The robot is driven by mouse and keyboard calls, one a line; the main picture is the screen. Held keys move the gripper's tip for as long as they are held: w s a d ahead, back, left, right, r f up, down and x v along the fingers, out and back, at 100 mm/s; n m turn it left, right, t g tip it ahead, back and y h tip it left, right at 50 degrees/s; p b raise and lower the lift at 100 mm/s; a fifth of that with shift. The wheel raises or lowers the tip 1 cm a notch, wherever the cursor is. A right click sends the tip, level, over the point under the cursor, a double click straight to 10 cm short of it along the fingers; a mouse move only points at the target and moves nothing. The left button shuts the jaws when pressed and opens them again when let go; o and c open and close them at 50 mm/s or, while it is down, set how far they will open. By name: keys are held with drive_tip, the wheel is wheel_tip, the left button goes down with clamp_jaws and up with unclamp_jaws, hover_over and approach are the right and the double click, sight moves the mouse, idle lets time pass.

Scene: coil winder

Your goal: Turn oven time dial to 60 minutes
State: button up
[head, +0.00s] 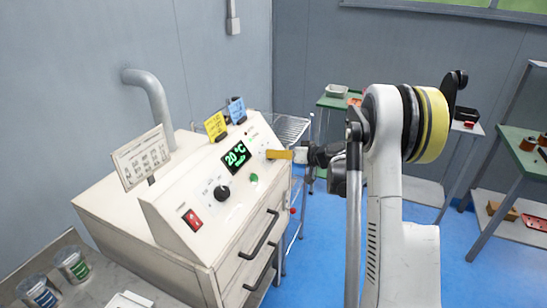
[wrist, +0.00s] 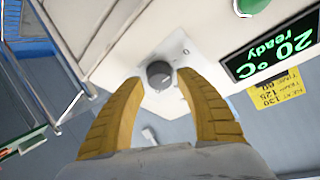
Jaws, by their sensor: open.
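The oven (head: 175,235) is a cream box with a sloped control panel. In the wrist view, a dark round dial (wrist: 159,74) on a pale plate lies between my fingertips, with a gap visible on both sides. My gripper (wrist: 158,79) has its yellow fingers spread around it; contact cannot be seen. In the head view, my gripper (head: 268,154) reaches the panel's right end and hides that dial. Another black dial (head: 222,193) sits lower left of the display (head: 236,154), which shows 20 °C in green. The dial's scale is too small to read.
A red switch (head: 192,220) and green button (head: 254,179) are on the panel. Yellow (head: 215,126) and blue (head: 237,110) tags and a white card (head: 142,157) stand above it. Drawer handles (head: 262,234) project in front.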

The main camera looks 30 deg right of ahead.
drive_tip(key=shift+x, duration=0.9)
drive_tip(key=c, duration=0.9)
